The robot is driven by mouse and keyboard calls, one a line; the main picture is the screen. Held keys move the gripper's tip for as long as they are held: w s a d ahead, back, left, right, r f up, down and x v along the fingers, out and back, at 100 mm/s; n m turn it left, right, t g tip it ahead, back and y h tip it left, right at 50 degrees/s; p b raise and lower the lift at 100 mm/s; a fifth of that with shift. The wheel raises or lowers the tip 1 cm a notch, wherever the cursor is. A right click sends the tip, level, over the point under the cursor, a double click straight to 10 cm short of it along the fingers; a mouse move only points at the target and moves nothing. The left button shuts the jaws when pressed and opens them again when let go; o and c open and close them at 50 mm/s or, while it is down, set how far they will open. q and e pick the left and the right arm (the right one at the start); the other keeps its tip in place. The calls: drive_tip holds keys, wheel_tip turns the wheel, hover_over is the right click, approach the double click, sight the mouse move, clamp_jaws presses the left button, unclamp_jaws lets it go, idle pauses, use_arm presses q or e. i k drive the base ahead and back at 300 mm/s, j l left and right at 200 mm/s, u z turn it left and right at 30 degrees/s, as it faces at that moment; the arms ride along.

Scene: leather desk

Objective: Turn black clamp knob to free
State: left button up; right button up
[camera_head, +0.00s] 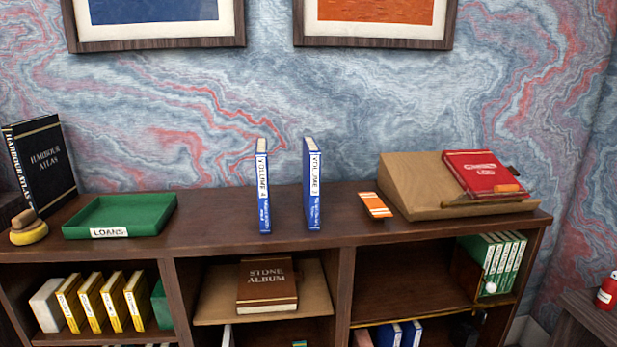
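I cannot clearly make out a black clamp knob. A small dark shape (464,327) sits in shadow in the lower right compartment, beside blue books, too dim to identify. A small white round thing (491,287) shows at the foot of the green books (497,260) in the upper right compartment. Neither of my grippers is in view.
The wooden bookcase (240,238) carries a black atlas, an empty green tray (120,215), two upright blue volumes (312,185), an orange-and-white card (376,205) and a sloped stand (420,185) with a red book (480,172). A brown album (267,284) lies below.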

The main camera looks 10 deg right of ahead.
sight(481, 315)
drive_tip(key=z, duration=1.3)
